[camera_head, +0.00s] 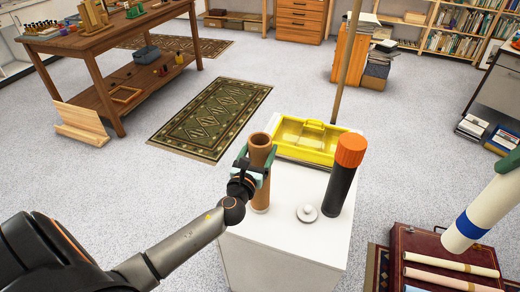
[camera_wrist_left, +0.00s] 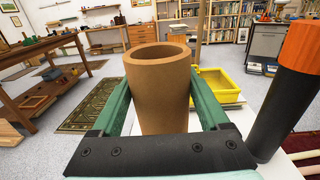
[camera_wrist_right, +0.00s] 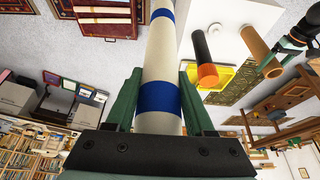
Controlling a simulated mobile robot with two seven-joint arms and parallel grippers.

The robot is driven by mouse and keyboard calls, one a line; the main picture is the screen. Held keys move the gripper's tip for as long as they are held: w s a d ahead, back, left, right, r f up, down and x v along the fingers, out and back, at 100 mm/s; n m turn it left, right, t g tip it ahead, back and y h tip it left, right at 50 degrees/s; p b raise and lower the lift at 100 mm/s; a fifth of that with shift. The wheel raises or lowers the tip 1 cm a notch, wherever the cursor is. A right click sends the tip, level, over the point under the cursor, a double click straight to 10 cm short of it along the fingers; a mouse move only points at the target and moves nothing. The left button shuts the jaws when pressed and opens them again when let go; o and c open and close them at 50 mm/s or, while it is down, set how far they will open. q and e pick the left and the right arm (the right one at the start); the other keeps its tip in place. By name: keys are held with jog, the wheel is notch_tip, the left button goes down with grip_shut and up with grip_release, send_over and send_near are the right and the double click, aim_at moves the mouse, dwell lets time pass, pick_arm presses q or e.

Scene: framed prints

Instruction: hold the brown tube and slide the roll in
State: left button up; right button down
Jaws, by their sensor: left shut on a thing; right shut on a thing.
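The brown tube (camera_head: 261,190) is upright, and its lower end seems to rest on the white cabinet top. Its open, empty-looking mouth faces up in the left wrist view (camera_wrist_left: 160,52). My left gripper (camera_head: 259,162) is shut around the tube's upper part, with one green finger on each side. The cream roll with a blue band (camera_head: 492,208) hangs tilted in the air at the right, well apart from the tube. My right gripper (camera_wrist_right: 158,85) is shut on the roll near the blue band; only a bit of its green finger shows in the head view.
The white cabinet (camera_head: 285,245) also carries a black tube with an orange cap (camera_head: 342,180), a small white cap (camera_head: 307,213) and a yellow tray (camera_head: 308,140). A dark red case (camera_head: 425,245) with more rolls lies at the lower right. Air between tube and roll is partly blocked by the black tube.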

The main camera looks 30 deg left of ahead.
pick_arm(q)
jog(key=o, duration=1.6)
jog(key=v, duration=1.2)
jog(key=s+d+f+n+g+h, duration=0.2)
jog(key=s+d+f+n, duration=0.2)
jog(key=n, duration=0.6)
jog(key=s+d+f+n+g+h, duration=0.3)
jog(key=s+d+f+n, duration=0.2)
jog(key=f+n, duration=0.4)
jog(key=s+d+f+n+g+h+p, duration=0.1)
jog(key=s+d+f+n+g+h, duration=0.1)
jog(key=f+n, duration=0.5)
jog(key=shift+s+d+n+g, duration=0.3)
jog(key=shift+s+d+n, duration=0.45)
jog(key=shift+n, duration=0.45)
jog(key=shift+s+d+n+g, duration=0.3)
jog(key=shift+s+d+n, duration=0.3)
jog(key=shift+s+n, duration=0.45)
pick_arm(e)
jog(key=d+f+m+h, duration=0.1)
jog(key=d+f+m, duration=0.1)
jog(key=d+f, duration=0.4)
jog(key=shift+f+m, duration=0.4)
jog(key=shift+f, duration=0.05)
pick_arm(q)
jog(key=shift+w+a+r, duration=0.1)
jog(key=shift+w, duration=0.1)
pick_arm(e)
jog(key=shift+a+r, duration=0.1)
